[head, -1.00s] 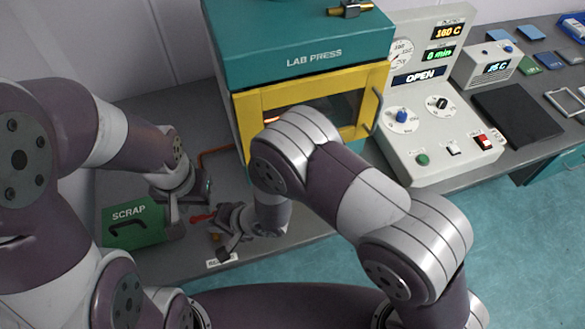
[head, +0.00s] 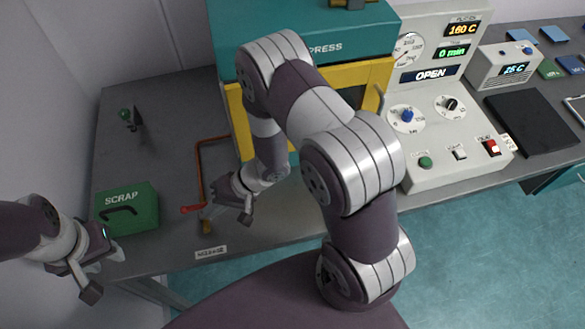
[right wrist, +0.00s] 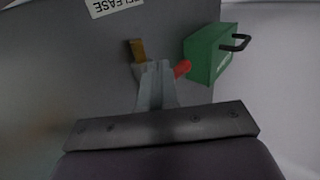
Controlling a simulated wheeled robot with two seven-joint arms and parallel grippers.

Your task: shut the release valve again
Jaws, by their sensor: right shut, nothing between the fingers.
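The release valve has a brass body (head: 207,226) and a red lever (head: 190,209), near the bench's front edge by the RELEASE label (head: 211,252). The lever points left, looking crosswise to the copper pipe (head: 199,172). My right gripper (head: 222,208) is shut and empty, just right of the valve. In the right wrist view its fingertips (right wrist: 157,68) lie between the brass part (right wrist: 138,50) and the red lever (right wrist: 182,68), partly hiding the valve. I cannot tell whether they touch it. My left gripper (head: 104,274) is open and empty at the lower left, away from the valve.
A green SCRAP box (head: 127,208) stands left of the valve. The teal and yellow lab press (head: 225,45) is behind my right arm. Its control panel (head: 440,150) reads OPEN. The bench between is clear.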

